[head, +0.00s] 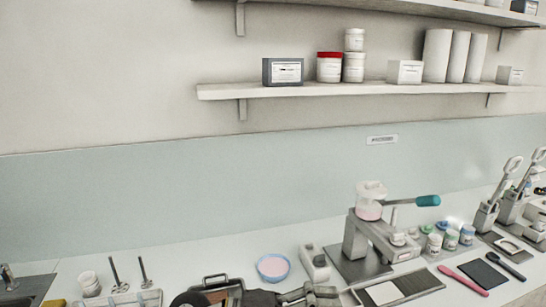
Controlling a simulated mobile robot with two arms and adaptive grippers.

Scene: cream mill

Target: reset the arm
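A dark arm of mine runs along the bottom edge of the head view, and I take it to be my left arm as it extends from the left. Its gripper (312,293) is low over the counter, left of a small tray and below a white bottle-like item. The frame's edge cuts off part of it, and I cannot tell whether its fingers are open or shut. No object shows clearly in it. My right gripper is not in view.
A mill-like device (368,235) with a teal handle stands on the counter, with a pink-filled bowl (273,267) to its left. Small jars, a pink spatula (463,279) and tool holders (486,217) are on the right. A shelf (330,91) hangs above.

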